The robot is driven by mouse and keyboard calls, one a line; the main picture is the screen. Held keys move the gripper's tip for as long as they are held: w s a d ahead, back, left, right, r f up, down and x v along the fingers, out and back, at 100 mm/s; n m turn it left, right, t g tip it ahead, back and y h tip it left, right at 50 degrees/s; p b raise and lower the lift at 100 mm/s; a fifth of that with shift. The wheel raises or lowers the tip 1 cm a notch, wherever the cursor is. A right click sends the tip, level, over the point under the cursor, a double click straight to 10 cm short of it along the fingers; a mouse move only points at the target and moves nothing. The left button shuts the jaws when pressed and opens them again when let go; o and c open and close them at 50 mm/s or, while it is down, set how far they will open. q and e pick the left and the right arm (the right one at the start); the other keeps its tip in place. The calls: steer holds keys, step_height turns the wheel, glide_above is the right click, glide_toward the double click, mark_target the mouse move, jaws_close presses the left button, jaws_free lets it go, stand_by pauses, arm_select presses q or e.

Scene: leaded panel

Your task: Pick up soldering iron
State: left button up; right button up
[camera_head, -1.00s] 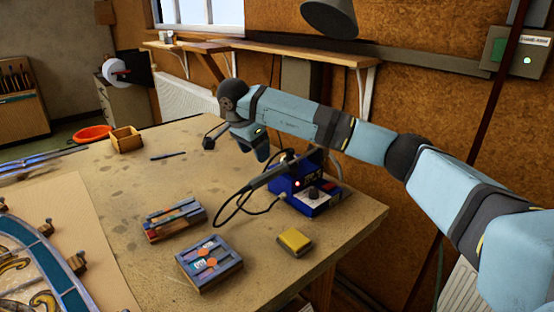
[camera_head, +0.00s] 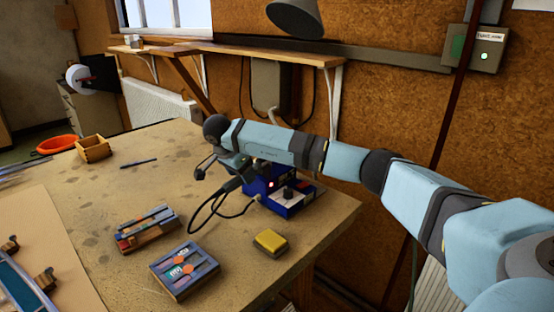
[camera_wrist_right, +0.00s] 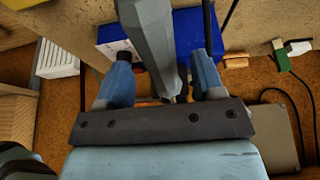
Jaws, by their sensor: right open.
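The soldering iron (camera_head: 231,186) has a dark handle and rests at the blue soldering station (camera_head: 285,203), its cable looping over the table. My right gripper (camera_head: 246,173) is low at the station, right by the iron; the arm hides part of it in the head view. In the right wrist view the gripper (camera_wrist_right: 163,66) is open, with one blue finger on each side of a grey shaft that looks like the iron's handle (camera_wrist_right: 150,32). No firm contact can be made out. The blue station (camera_wrist_right: 203,35) shows behind. My left gripper is not in view.
A yellow sponge block (camera_head: 270,242) and two small trays, one nearer (camera_head: 184,270) and one farther (camera_head: 147,228), lie in front of the station. A pen (camera_head: 138,162) and a wooden box (camera_head: 93,148) are farther back. The table's right edge is close to the station.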

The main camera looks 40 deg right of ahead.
steer(key=x, duration=0.2)
steer(key=shift+d+f, duration=0.15)
steer(key=shift+f, duration=0.15)
jaws_close()
steer(key=shift+r, duration=0.1)
